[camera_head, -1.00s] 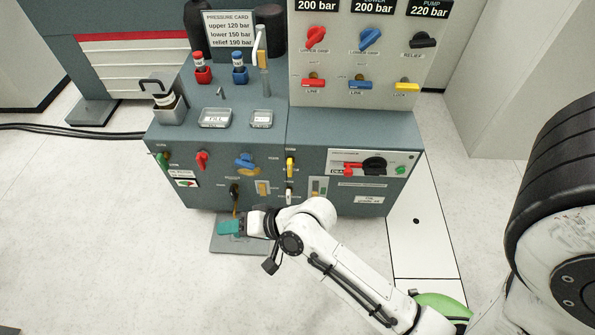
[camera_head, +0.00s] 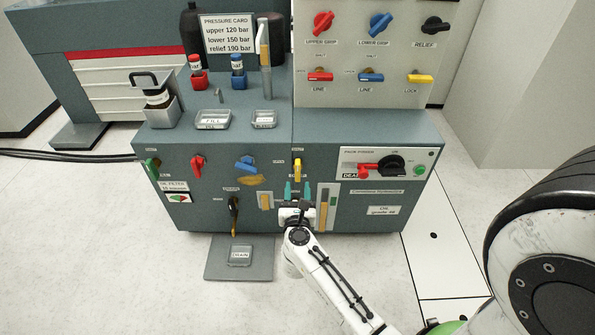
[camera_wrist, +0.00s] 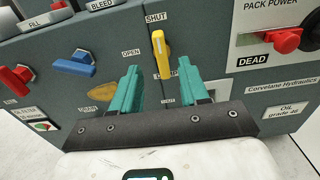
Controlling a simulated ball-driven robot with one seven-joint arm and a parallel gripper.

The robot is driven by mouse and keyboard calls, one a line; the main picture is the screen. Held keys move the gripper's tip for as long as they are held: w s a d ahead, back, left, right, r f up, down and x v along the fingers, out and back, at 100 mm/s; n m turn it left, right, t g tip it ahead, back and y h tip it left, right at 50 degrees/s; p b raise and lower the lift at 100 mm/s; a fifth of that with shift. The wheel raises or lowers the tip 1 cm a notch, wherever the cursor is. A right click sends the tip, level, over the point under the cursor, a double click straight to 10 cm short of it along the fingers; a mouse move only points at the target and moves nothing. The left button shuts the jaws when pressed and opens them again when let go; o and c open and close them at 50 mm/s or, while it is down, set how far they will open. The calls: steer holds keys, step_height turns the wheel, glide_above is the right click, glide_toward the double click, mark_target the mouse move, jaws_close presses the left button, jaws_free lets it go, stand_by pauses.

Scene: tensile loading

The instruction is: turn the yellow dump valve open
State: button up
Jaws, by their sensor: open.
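The yellow dump valve (camera_head: 297,170) is on the front face of the grey-green console, a yellow lever standing upright. In the wrist view the yellow lever (camera_wrist: 162,55) points up toward the SHUT mark, with the OPEN mark to its left. My gripper (camera_head: 297,189) is just below and in front of the lever. In the wrist view its two teal fingers (camera_wrist: 160,72) are open, one on each side of the lever's line, with nothing between them. Whether they reach level with the lever is unclear. The label under the lever is partly hidden.
A blue handle (camera_head: 246,164) and a red handle (camera_head: 198,165) are to the left. The pack power panel (camera_head: 345,158) with red and black knobs is to the right. A grey plate (camera_head: 215,265) lies on the floor.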

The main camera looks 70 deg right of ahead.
mark_target(298, 169)
steer(key=b+x, duration=0.1)
steer(key=x, duration=0.8)
steer(key=shift+w+d+r, duration=0.1)
steer(key=shift+d, duration=0.2)
steer(key=shift+c, duration=0.3)
jaws_close()
